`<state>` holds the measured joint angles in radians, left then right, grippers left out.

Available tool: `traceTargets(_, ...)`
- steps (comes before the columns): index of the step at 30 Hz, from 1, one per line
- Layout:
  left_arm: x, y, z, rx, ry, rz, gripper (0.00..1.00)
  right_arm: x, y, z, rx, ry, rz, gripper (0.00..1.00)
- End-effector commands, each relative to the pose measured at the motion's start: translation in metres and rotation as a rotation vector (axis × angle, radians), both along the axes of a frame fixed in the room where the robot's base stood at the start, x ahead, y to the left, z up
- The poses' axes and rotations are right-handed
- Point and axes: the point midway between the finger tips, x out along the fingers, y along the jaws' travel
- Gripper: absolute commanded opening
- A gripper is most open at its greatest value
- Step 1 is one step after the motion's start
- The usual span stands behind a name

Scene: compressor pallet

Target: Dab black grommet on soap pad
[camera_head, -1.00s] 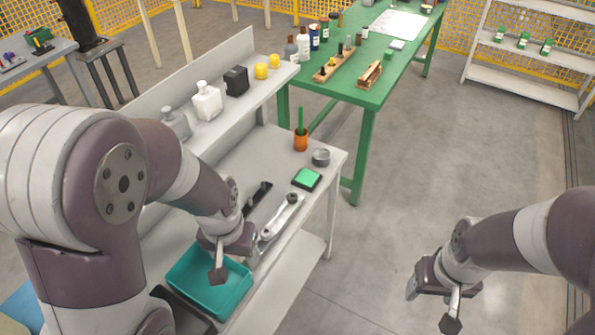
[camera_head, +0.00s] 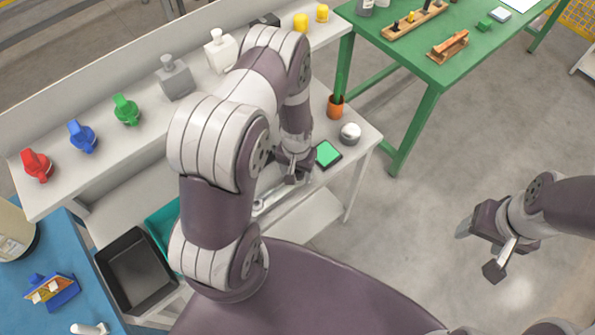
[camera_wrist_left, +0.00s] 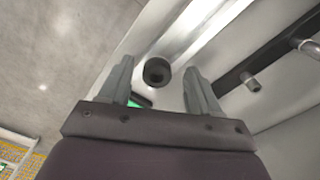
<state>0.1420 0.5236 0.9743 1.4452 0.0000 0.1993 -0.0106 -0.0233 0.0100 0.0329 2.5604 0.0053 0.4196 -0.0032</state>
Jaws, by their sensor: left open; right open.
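The soap pad (camera_head: 328,153) is a green pad in a dark holder near the right end of the white bench. My left gripper (camera_head: 298,178) is just to its left in the head view. In the left wrist view my left gripper (camera_wrist_left: 160,88) is open, with a round black ring, apparently the black grommet (camera_wrist_left: 157,71), showing between its fingers beside a silver bar. I cannot tell whether the fingers touch it. A sliver of green (camera_wrist_left: 140,101) shows behind the gripper. My right gripper (camera_head: 482,250) is open and empty over the floor at right.
A dark bar with pegs (camera_wrist_left: 252,82) lies beside the silver bar. A black tray (camera_head: 137,272) and a partly hidden teal bin (camera_head: 162,228) are at lower left.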

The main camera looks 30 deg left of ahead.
Motion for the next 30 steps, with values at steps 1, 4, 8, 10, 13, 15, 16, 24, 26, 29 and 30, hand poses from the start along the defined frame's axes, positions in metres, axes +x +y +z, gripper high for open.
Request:
traceTargets(1,-0.001,0.000,-0.005,0.000,0.001,0.000,0.63,0.000,0.000,0.001,0.000,0.001,0.000,0.65)
traceTargets(4,0.001,0.000,-0.009,0.000,-0.002,0.000,0.63,0.000,0.000,0.001,0.000,0.001,0.000,0.65)
traceTargets(8,0.000,0.000,-0.009,0.000,-0.002,0.000,0.63,0.000,0.000,0.000,0.000,0.001,0.000,0.65)
traceTargets(10,0.000,0.000,-0.009,0.000,-0.002,0.000,0.43,0.000,0.000,0.000,0.000,0.001,0.000,0.65)
traceTargets(13,0.000,0.000,-0.008,0.000,-0.001,0.000,0.11,0.000,0.000,0.000,0.000,0.001,0.000,0.65)
traceTargets(15,0.000,0.000,-0.008,0.000,-0.001,0.000,0.03,0.000,0.000,0.000,0.000,0.001,0.000,0.65)
traceTargets(16,0.000,0.000,-0.008,0.000,-0.001,0.000,0.03,0.000,0.000,0.000,0.000,0.001,0.000,0.65)
traceTargets(24,0.001,0.000,-0.006,0.000,-0.002,0.000,0.03,0.000,0.000,-0.001,0.000,0.000,0.000,0.65)
traceTargets(26,0.001,0.000,-0.002,0.000,-0.002,0.000,0.03,0.000,0.000,-0.002,0.000,0.000,0.000,0.65)
traceTargets(29,0.001,0.000,0.010,0.001,-0.005,0.000,0.03,0.000,0.000,-0.005,0.000,0.000,0.000,0.65)
traceTargets(30,0.002,0.000,0.017,0.001,-0.005,0.000,0.03,0.000,0.000,-0.007,0.000,0.001,0.000,0.65)
